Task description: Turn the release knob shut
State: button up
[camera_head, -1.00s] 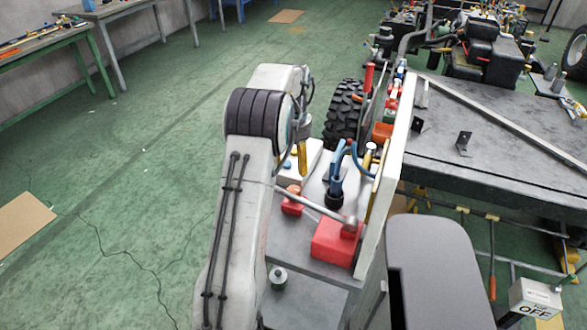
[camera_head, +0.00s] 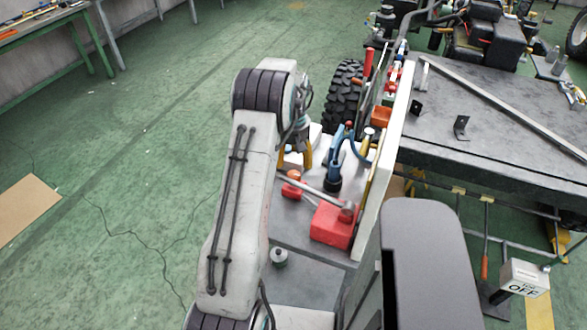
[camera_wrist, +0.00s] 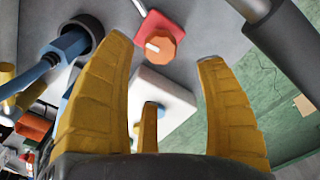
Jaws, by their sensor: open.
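The release knob (camera_wrist: 160,46) is an orange many-sided knob with a white mark on its face, on a red base, near the top middle of the wrist view. In the head view the knob (camera_head: 291,187) shows small and orange-red on the grey bench. My gripper (camera_head: 295,160) has yellow fingers and is over the bench, just beyond the knob in the picture. In the wrist view the open fingers (camera_wrist: 168,46) appear either side of the knob with a gap to each. They do not visibly touch it, and their height above it is unclear.
A red block (camera_head: 331,224) with a grey bar stands close to the knob. A blue fitting (camera_head: 334,172) with a hose stands to its right. A white box (camera_wrist: 166,96) shows below the knob in the wrist view. A pale upright panel (camera_head: 388,150) bounds the bench's right side.

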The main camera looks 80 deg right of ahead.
aim_at(294, 175)
jog(key=shift+a+f, duration=0.1)
jog(key=shift+f, duration=0.3)
jog(key=shift+n, duration=0.3)
jog(key=shift+f+p, duration=0.8)
jog(key=shift+f, duration=2.7)
jog(key=shift+c, duration=0.2)
jog(key=c, duration=1.2)
jog(key=shift+f+m+b, duration=0.15)
jog(key=shift+m+b, duration=0.25)
jog(key=shift+b, duration=0.15)
jog(key=shift+o, duration=0.2)
jog(key=shift+m, duration=0.4)
